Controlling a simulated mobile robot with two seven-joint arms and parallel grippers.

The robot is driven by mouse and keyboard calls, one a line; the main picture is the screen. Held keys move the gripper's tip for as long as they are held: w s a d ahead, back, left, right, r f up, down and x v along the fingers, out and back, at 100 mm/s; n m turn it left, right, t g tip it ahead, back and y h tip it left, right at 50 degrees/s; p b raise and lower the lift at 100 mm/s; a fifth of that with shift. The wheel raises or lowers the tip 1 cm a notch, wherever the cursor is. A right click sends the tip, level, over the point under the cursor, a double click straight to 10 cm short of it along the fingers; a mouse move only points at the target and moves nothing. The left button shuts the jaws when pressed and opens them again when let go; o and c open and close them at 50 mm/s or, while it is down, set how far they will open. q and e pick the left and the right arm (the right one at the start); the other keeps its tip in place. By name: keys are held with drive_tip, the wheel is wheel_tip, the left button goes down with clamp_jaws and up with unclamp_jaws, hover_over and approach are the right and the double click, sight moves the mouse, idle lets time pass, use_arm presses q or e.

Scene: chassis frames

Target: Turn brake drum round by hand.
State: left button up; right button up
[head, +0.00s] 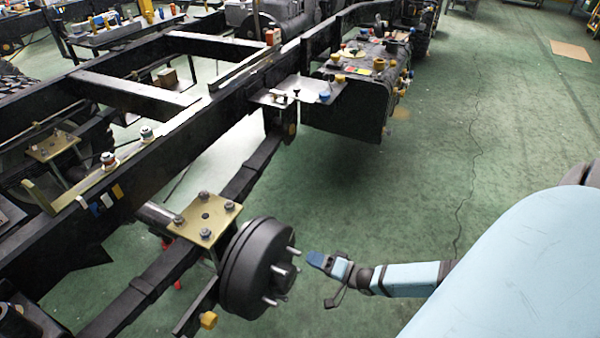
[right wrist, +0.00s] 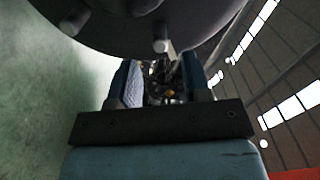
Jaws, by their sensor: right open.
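The brake drum (head: 250,268) is a dark round drum on the axle end, below the chassis rail, with several pale studs on its outer face. My right gripper (head: 314,259) is just to the right of the drum's face, close to the studs, with a small visible gap in the head view. In the right wrist view the drum (right wrist: 130,25) fills the top, with studs showing. The two blue fingers of my right gripper (right wrist: 162,85) stand apart below it, with nothing between them. My left gripper is not in view.
The black chassis frame (head: 150,150) runs diagonally at left. A brass-coloured plate (head: 205,217) with bolts sits beside the drum. A small shelf (head: 310,92) with parts is on the rail.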

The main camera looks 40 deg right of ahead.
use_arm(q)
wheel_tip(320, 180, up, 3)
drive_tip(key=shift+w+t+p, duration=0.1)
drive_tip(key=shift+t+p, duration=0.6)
use_arm(e)
drive_tip(key=v, duration=0.7)
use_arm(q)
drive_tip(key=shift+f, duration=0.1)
use_arm(e)
drive_tip(key=shift+s, duration=0.15)
